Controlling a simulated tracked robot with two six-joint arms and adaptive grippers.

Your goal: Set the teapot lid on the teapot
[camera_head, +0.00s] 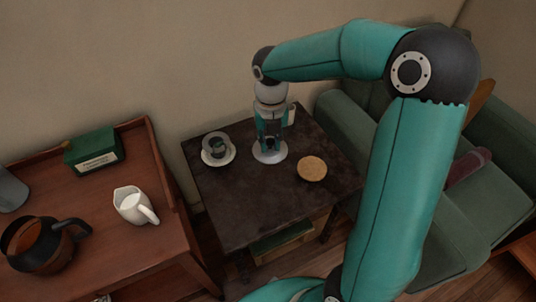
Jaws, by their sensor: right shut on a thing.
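My right gripper (269,146) points down over the dark side table, fingers shut. A pale round disc (270,156) shows just under its fingertips; it may be the teapot lid or a saucer, and the fingers hide its middle. I cannot tell whether it touches the table. The most pot-like thing is a brown, open-topped pot (35,240) with a dark handle, on the wooden cabinet at the left, well away from the gripper. I cannot tell whether it is the teapot. My left gripper is out of view.
On the side table (235,220), a dark cup (216,144) on a saucer stands left of the gripper and a round tan mat (311,168) lies right. The cabinet (95,238) holds a white jug (131,206) and a green box (92,151). A green armchair (480,200) is right. The table's front is clear.

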